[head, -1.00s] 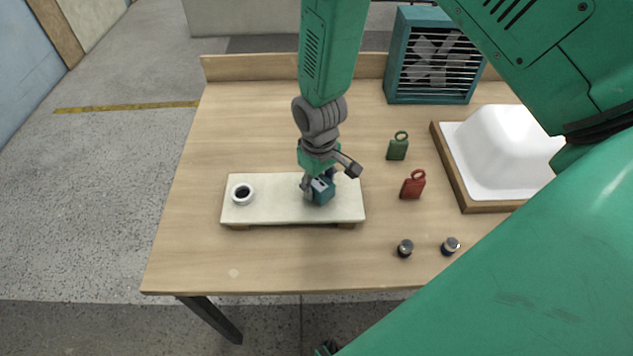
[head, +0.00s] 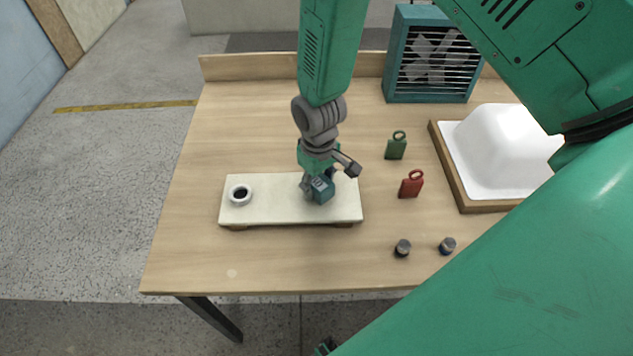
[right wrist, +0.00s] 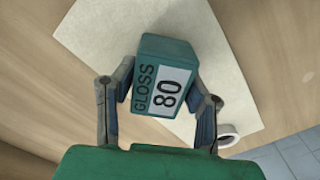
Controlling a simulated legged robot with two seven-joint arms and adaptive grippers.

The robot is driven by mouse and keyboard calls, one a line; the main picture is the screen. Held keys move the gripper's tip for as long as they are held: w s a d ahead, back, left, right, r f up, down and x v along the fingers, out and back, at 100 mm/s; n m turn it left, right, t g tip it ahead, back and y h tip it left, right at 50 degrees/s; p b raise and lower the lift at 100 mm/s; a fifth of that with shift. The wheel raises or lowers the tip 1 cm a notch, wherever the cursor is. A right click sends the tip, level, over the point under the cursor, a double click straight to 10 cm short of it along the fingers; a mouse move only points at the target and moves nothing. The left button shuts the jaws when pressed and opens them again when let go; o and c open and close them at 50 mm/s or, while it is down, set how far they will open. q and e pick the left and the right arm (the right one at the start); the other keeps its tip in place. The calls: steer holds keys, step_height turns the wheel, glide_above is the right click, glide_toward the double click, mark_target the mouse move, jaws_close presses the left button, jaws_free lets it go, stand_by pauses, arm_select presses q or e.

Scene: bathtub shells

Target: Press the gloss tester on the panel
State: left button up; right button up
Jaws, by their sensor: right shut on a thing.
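The tester is at the panel's right part, upright or nearly so. I cannot tell whether its underside touches the panel. My left gripper is not clearly in view.
A white ring (head: 240,194) sits on the panel's left end. A white shell (head: 500,150) in a wooden tray and a teal fan box (head: 433,60) stand farther back.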

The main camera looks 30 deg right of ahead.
mark_target(318, 180)
step_height(318, 180, up, 2)
steer(key=shift+d+r+p, duration=0.15)
steer(key=shift+r+p, duration=0.05)
steer(key=shift+p, duration=0.75)
steer(key=r+p, duration=0.3)
steer(key=shift+a+r, duration=0.2)
steer(key=shift+r+p, duration=0.45)
steer(key=shift+r, duration=0.15)
steer(key=shift+d, duration=0.1)
steer(key=shift+f, duration=0.1)
